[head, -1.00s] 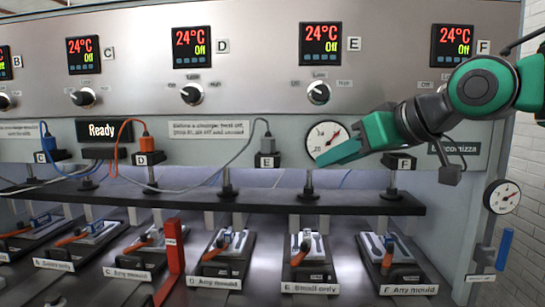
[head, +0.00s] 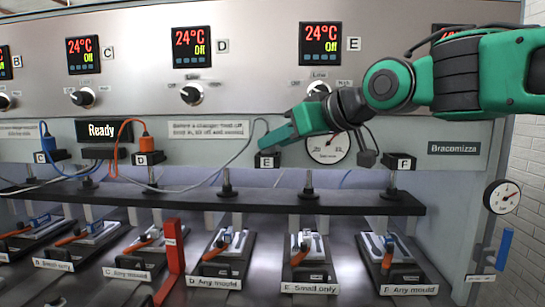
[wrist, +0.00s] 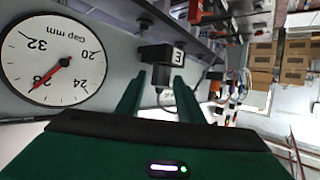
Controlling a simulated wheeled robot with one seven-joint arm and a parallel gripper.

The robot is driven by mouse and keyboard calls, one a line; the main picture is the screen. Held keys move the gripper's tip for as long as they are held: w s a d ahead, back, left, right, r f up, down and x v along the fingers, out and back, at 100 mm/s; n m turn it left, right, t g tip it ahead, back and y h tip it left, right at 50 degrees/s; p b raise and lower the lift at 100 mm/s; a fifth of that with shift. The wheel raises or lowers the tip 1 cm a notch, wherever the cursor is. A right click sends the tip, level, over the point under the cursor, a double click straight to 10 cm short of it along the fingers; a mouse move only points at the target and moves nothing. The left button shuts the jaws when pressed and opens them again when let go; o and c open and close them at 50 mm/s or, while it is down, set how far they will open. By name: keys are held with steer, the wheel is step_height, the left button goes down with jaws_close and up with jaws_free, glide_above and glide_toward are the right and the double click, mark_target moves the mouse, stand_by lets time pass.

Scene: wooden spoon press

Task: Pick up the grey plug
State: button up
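The grey plug (wrist: 161,77) sits at the black socket block marked E (wrist: 157,54) in the wrist view, with its cable trailing toward my palm. My gripper (wrist: 158,86) is open, with one green finger on each side of the plug. I see no clear contact between the fingers and the plug. In the head view my gripper (head: 266,144) is just above socket E (head: 267,160) and hides most of the plug. The grey cable (head: 243,145) runs from there down to the left.
An orange plug (head: 146,144) sits at socket D and a blue plug (head: 47,143) at socket C. A round gap gauge (head: 328,148) is right beside my gripper. A black rail (head: 250,202) runs below the sockets, above several moulds.

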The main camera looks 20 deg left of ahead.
steer(key=shift+x, duration=1)
steer(key=c, duration=0.8)
steer(key=shift+r, duration=0.1)
